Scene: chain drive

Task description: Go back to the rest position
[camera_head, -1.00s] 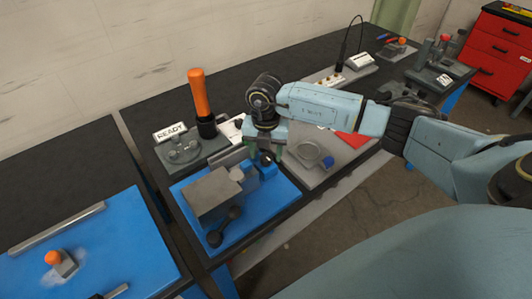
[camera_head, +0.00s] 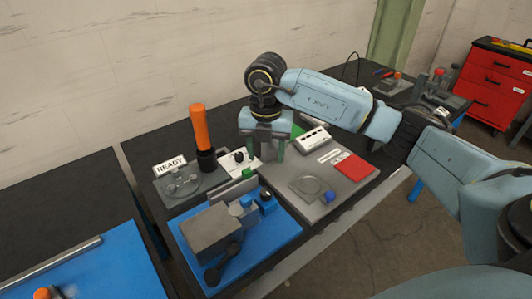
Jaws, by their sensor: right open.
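My right gripper (camera_head: 264,150) hangs above the bench near the back edge of the blue mat, behind the vise. Its two green-tipped fingers point down and stand apart, with nothing seen between them. The right arm comes in from the right side. My left gripper does not show.
An orange-handled tool (camera_head: 201,130) stands upright by the READY sign (camera_head: 171,166). Right of the vise, a grey tray (camera_head: 300,208) holds a clear round dish (camera_head: 313,189) and a red plate (camera_head: 354,167). A red tool cabinet (camera_head: 494,85) stands at the far right.

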